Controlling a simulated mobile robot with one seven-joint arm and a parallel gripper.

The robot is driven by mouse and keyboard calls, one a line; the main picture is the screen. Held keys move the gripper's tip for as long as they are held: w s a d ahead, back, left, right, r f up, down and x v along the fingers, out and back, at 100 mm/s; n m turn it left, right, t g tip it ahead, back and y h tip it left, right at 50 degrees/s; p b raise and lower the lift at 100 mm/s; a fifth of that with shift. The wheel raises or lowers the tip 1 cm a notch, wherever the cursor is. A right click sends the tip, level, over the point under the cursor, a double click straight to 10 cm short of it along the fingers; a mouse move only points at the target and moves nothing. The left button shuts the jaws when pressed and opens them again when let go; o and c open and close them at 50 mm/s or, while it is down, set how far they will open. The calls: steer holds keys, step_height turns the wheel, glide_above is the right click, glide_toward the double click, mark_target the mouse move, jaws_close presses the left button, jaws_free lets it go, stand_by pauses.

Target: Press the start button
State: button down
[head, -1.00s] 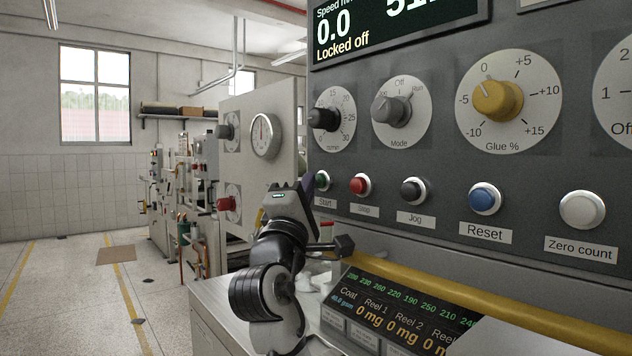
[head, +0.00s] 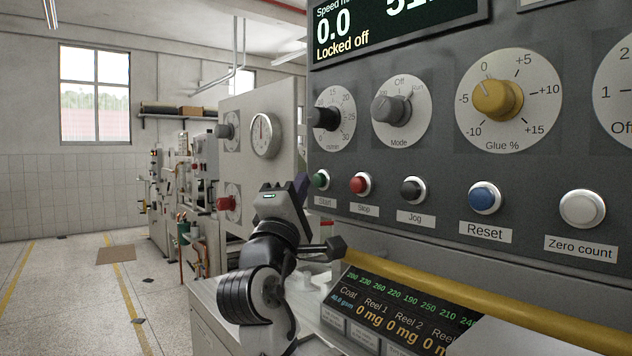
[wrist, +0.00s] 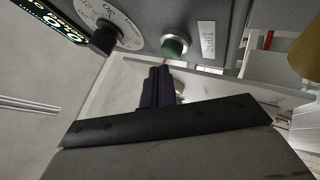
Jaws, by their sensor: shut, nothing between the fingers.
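The green Start button (head: 321,180) sits in a silver collar at the left end of the button row on the grey panel. Its "Start" label (head: 324,202) is just below. In the wrist view the green button (wrist: 174,46) shows just beyond my fingertips. My gripper (head: 303,183) is right beside the button at its left in the head view. In the wrist view my gripper (wrist: 160,69) has its dark fingers together and empty, with the tips slightly short of and left of the button. I cannot tell whether they touch it.
The red Stop button (head: 360,184), black Jog button (head: 412,190) and blue Reset button (head: 485,198) continue the row. A speed dial (head: 325,118) and Mode dial (head: 398,110) sit above. A yellow rail (head: 480,299) runs below. The display (head: 345,48) reads "Locked off".

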steer(key=s+a, duration=0.1)
steer(key=a, duration=0.1)
steer(key=s+a, duration=0.1)
steer(key=a, duration=0.1)
steer(key=shift+s, duration=0.4)
stand_by(0.6)
